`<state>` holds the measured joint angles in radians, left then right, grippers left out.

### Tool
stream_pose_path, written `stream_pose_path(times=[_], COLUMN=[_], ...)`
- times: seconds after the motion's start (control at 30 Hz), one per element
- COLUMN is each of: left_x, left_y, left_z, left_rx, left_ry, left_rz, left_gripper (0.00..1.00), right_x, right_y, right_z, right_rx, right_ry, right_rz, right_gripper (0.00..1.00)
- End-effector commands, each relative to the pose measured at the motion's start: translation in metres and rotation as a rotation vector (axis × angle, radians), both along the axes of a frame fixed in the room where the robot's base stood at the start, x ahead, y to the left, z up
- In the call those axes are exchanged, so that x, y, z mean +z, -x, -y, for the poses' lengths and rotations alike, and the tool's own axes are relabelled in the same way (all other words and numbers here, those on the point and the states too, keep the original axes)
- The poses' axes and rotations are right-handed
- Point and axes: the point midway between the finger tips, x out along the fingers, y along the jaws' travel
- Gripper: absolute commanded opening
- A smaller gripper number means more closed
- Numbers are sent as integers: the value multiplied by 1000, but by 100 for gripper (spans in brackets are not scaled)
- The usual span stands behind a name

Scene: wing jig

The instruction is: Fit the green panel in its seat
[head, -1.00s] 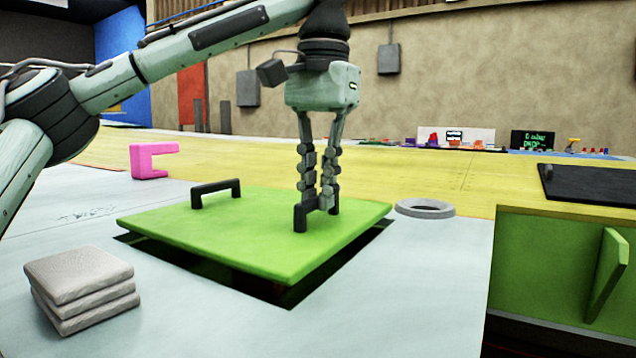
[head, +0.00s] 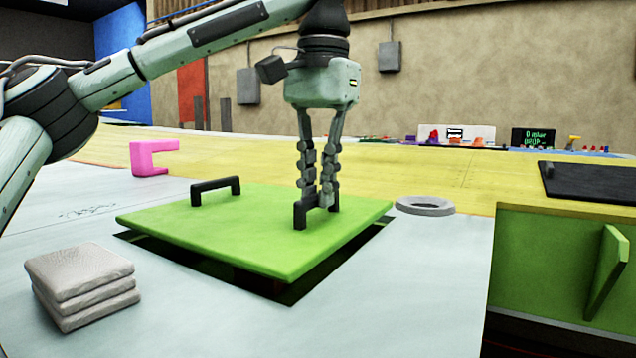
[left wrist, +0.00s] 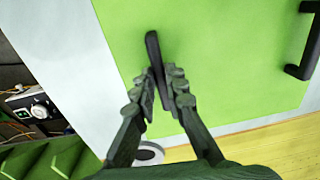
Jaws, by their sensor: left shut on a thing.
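The green panel (head: 230,236) has two black handles and hangs over a dark rectangular opening (head: 300,288) in the pale wing surface. The opening shows along the panel's front and right edges, so the panel is raised above it. My left gripper (head: 316,202) is shut on the panel's right black handle (head: 299,215). In the left wrist view the gripper (left wrist: 160,95) closes around that handle (left wrist: 154,50). The other black handle (head: 216,190) is free. The opening's far edges are hidden under the panel. My right gripper is not in view.
A stack of grey pads (head: 82,284) lies at the left front. A grey ring (head: 425,206) lies just right of the panel. A pink bracket (head: 153,157) stands behind to the left. A black panel (head: 590,184) lies on the right, above a green bay (head: 545,262).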

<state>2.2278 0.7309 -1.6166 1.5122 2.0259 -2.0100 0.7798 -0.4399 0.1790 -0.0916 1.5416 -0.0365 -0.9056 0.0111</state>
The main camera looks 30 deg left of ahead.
Motion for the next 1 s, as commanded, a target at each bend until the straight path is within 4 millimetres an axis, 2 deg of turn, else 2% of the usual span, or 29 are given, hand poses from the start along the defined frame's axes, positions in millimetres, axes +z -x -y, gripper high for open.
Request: stream_pose_path(times=[0.4,1.0], left_x=[-9,-24], left_y=[0,0], left_z=[0,0], left_rx=[0,0], left_ry=[-1,0], left_rz=[1,1], left_gripper=[0,0], right_x=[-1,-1], right_y=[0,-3], right_z=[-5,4], right_rx=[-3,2], right_ry=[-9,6], right_rz=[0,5], right_gripper=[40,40])
